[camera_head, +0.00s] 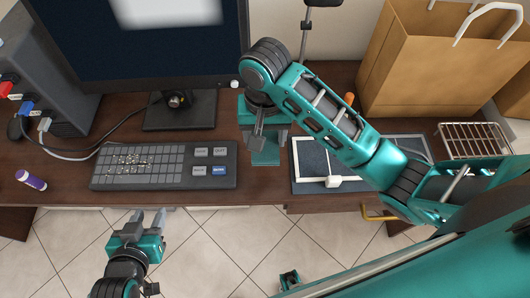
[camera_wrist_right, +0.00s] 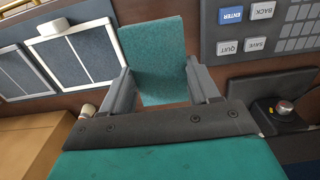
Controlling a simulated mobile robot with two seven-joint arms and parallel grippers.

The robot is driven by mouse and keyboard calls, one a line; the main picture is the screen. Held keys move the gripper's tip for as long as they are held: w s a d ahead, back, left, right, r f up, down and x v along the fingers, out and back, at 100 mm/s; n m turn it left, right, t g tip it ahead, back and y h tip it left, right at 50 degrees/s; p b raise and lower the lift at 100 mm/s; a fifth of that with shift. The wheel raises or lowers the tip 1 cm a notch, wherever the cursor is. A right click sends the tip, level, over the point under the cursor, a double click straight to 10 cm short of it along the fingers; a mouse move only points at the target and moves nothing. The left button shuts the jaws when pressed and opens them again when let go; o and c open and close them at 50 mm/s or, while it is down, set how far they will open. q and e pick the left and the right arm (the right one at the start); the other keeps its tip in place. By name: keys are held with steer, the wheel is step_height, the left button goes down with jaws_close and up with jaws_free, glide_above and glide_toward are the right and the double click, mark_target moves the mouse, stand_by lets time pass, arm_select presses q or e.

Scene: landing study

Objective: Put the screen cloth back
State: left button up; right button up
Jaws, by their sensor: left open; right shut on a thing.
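The screen cloth, a teal rectangular piece (camera_head: 264,157), is at my right gripper (camera_head: 263,135) above the desk, between the keyboard and the dark blue mat. In the right wrist view the cloth (camera_wrist_right: 153,40) stands between the two grey fingers of my right gripper (camera_wrist_right: 158,75), which is shut on it. Whether the cloth touches the desk is not clear. My left gripper (camera_head: 148,220) is open and empty, in front of the desk's edge below the keyboard. The monitor screen (camera_head: 140,40) stands at the back left.
A keyboard (camera_head: 140,176) with pale specks on its keys lies left of the cloth. The dark blue mat (camera_head: 306,182) with white edging lies right, partly under my arm. A wire rack (camera_head: 474,141), paper bag (camera_head: 425,65) and purple tube (camera_head: 31,180) are on the desk (camera_head: 60,195).

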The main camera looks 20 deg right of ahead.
step_height(320, 180, down, 4)
steer(key=shift+f, duration=0.1)
step_height(320, 180, down, 4)
steer(key=shift+f, duration=0.2)
steer(key=o, duration=1.1)
steer(key=shift+o, duration=0.2)
steer(key=r, duration=0.8)
steer(key=shift+w, duration=0.25)
steer(key=shift+w+r, duration=0.15)
steer(key=shift+r, duration=0.4)
steer(key=shift+s+d+r, duration=0.1)
steer(key=shift+s+r, duration=0.1)
steer(key=shift+r, duration=0.1)
steer(key=shift+s+r, duration=0.15)
steer(key=shift+r, duration=1)
